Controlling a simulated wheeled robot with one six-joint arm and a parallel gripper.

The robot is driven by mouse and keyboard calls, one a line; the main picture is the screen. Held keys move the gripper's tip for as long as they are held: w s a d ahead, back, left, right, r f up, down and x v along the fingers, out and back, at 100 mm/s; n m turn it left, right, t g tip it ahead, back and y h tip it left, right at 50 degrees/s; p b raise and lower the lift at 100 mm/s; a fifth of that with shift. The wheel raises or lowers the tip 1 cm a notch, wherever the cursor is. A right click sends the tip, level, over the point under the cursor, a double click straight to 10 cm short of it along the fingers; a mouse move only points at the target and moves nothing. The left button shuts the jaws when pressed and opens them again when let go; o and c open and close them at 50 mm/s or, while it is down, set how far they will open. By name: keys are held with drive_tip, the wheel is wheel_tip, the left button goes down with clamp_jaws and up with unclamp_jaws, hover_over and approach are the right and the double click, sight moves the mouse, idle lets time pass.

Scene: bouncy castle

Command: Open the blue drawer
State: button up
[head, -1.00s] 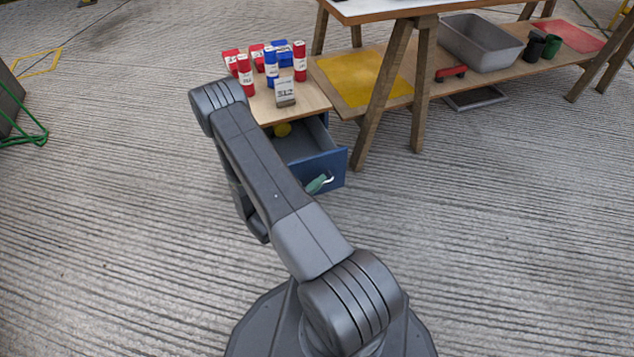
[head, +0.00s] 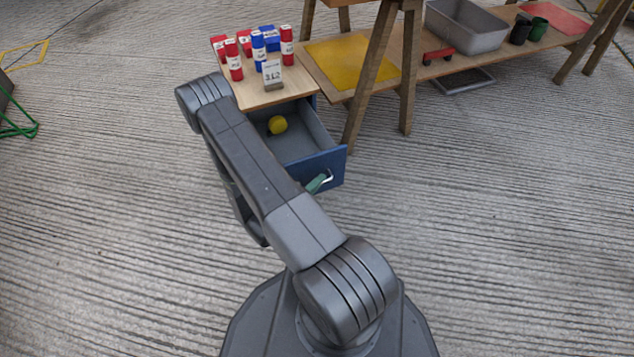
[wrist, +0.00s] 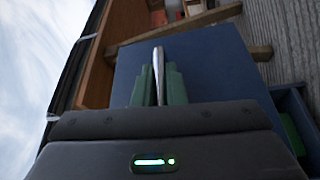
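The blue drawer (head: 322,172) stands pulled out of the small wooden-topped cabinet (head: 285,92). Its grey inside shows, with a yellow ball (head: 278,125) lying toward the back. My arm hides the drawer's left part. A pale metal handle (head: 328,178) is on the drawer front, and it also shows in the wrist view (wrist: 159,70). My gripper's green fingers (wrist: 158,88) stand on both sides of the handle and appear closed on it. In the head view only a green fingertip of my gripper (head: 316,185) shows at the handle.
Red and blue containers (head: 258,45) and a small numbered sign (head: 272,74) stand on the cabinet top. A trestle table (head: 410,65) with a yellow mat, grey tub and dark cups stands close on the right. The ridged floor in front is clear.

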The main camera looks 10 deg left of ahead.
drive_tip(key=o, duration=0.4)
drive_tip(key=p+v, duration=0.3)
drive_tip(key=v, duration=1.1)
drive_tip(key=shift+d, duration=0.1)
drive_tip(key=b+x, duration=0.2)
drive_tip(key=x, duration=1)
drive_tip(key=shift+w+b, duration=0.15)
drive_tip(key=shift+b, duration=0.25)
drive_tip(key=shift+x, duration=0.85)
